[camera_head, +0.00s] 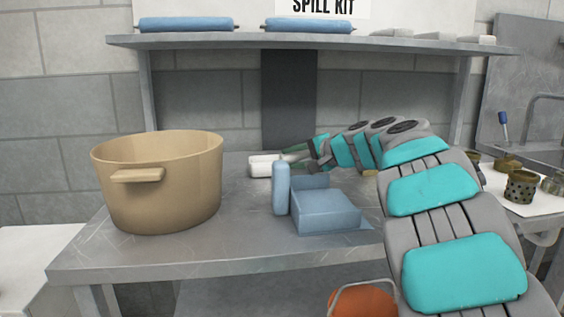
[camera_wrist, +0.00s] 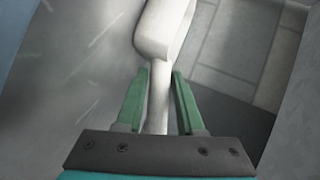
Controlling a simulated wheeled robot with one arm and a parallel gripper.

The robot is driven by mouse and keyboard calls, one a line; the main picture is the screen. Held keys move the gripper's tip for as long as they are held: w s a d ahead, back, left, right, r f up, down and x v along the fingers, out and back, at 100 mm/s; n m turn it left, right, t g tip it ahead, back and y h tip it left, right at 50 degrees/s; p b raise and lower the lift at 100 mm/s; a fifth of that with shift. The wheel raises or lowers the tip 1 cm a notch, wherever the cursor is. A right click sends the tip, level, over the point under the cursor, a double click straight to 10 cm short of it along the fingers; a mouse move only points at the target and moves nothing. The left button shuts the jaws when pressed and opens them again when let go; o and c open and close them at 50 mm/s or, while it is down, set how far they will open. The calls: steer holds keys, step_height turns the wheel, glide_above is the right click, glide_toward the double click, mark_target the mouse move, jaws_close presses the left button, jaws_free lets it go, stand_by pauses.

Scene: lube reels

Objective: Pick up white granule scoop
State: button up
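The white granule scoop (camera_head: 262,168) lies at the back of the grey metal bench, left of my gripper. In the wrist view the scoop (camera_wrist: 160,40) has its wide head beyond the fingertips, and its thin handle runs back between the fingers. My gripper (camera_wrist: 161,75) has its two green fingers on either side of the handle, the left one very close to it and a narrow gap at the right one. In the head view my gripper (camera_head: 300,152) reaches in from the right, low over the bench, with its fingers partly hidden.
A large tan pot (camera_head: 160,185) stands at the left. A shelf (camera_head: 330,41) with blue rolls runs above. An orange bucket (camera_head: 362,302) is low in front.

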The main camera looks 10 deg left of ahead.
jaws_close()
steer(key=shift+f, duration=0.1)
stand_by(0.4)
step_height(320, 180, up, 10)
steer(key=shift+r+p, duration=0.1)
steer(key=shift+p, duration=0.6)
